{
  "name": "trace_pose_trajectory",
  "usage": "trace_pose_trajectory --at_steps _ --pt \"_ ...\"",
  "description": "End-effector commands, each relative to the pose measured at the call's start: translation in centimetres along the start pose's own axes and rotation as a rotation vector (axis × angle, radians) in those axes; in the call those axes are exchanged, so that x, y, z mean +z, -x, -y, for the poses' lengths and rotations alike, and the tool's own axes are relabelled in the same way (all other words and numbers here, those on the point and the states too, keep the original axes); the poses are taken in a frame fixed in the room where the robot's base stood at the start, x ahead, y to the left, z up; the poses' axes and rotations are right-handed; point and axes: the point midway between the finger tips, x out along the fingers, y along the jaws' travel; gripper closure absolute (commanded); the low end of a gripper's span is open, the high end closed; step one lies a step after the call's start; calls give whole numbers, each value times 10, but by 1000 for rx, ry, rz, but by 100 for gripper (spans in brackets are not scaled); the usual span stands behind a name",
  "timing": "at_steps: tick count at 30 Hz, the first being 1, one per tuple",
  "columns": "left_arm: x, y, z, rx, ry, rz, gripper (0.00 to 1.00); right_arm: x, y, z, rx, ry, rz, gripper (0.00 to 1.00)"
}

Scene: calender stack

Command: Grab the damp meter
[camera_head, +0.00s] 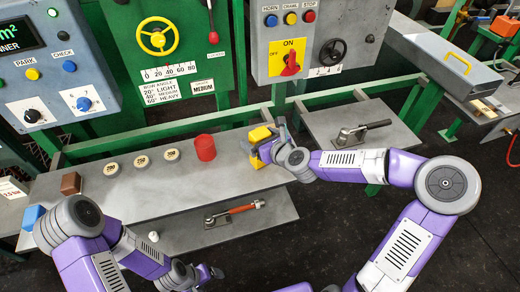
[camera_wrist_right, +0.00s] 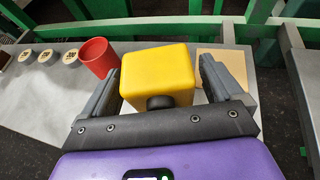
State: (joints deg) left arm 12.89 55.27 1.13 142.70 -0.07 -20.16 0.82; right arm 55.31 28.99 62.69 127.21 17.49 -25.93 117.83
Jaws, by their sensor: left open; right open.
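The damp meter, seemingly the yellow block with a dark round knob, stands near the right end of the grey bench shelf. It shows in the head view (camera_head: 259,134) and in the right wrist view (camera_wrist_right: 158,68). My right gripper (camera_head: 254,148) is at it, partly hiding it in the head view. In the right wrist view its open fingers (camera_wrist_right: 160,88) lie on either side of the yellow block, with gaps visible at both sides. My left gripper (camera_head: 211,273) is low near the bottom of the head view, apart from the shelf things; its fingers are hard to make out.
A red cup (camera_head: 205,147) stands left of the yellow block, then several round labelled weights (camera_head: 142,160). A brown cube (camera_head: 70,183) and a blue block (camera_head: 33,217) lie further left. A tan pad (camera_wrist_right: 222,62) lies right of the block. A red-handled tool (camera_head: 234,212) lies on the lower shelf.

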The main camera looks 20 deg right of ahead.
Motion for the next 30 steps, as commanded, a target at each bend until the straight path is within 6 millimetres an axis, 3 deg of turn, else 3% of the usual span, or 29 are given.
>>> trace_pose_trajectory --at_steps 3,17,25,30 --pt "0 0 0 0 0 0 22 0 0 0 0 0 0 6" --pt "0 0 0 0 0 0 22 0 0 0 -1 0 0 76" --pt "0 2 -1 0 0 0 22 5 2 1 -2 2 2 76" --pt "1 16 -6 0 0 0 22 31 13 1 -4 3 4 76"
